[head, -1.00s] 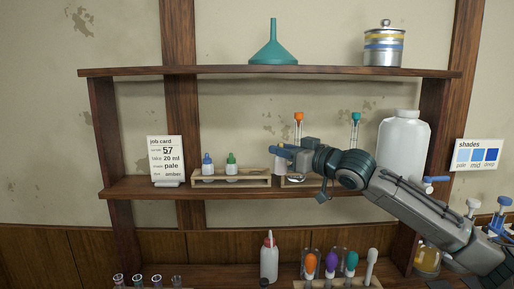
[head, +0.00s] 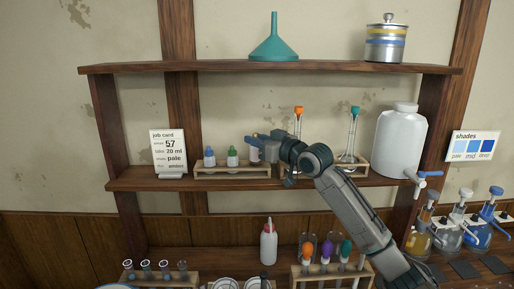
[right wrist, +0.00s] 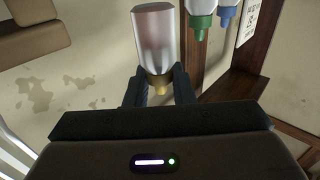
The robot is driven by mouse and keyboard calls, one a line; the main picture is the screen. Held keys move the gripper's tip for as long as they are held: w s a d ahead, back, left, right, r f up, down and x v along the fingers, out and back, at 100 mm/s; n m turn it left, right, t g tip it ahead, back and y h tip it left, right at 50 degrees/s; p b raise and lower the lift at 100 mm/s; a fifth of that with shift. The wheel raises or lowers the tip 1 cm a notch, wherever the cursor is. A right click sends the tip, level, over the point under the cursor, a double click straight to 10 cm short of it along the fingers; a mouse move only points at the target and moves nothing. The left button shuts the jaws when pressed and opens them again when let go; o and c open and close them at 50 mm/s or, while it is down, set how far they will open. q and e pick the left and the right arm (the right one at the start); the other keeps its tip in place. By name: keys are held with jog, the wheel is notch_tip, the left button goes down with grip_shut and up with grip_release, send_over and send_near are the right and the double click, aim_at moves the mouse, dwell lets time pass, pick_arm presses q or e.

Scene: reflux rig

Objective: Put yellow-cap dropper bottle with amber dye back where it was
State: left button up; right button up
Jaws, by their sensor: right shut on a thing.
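The yellow-cap dropper bottle (right wrist: 154,42) is in my right gripper (right wrist: 158,90), whose fingers are closed around it at the yellow cap. In the head view my right gripper (head: 257,140) is at the right end of the low wooden dropper rack (head: 222,174). The bottle's pale body (head: 254,156) shows just below the fingers, to the right of the green-cap bottle (head: 232,156) and the blue-cap bottle (head: 209,157) in the rack. Whether its base touches the rack, I cannot tell. My left gripper is not in view.
The job card (head: 169,152) stands left of the rack. A flask with an orange stopper (head: 298,111) and one with a teal stopper (head: 355,111) stand behind and right of my arm. A white jug (head: 401,140) is farther right. The upper shelf (head: 200,67) passes above.

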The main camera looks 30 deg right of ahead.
aim_at(257, 161)
notch_tip(257, 161, down, 2)
jog(key=shift+f+p, duration=0.2)
jog(key=shift+p, duration=0.65)
jog(key=shift+s+f, duration=0.1)
jog(key=shift+f, duration=0.4)
jog(key=shift+f, duration=0.2)
jog(key=o, duration=0.7)
jog(key=shift+r, duration=0.15)
jog(key=shift+d, duration=0.1)
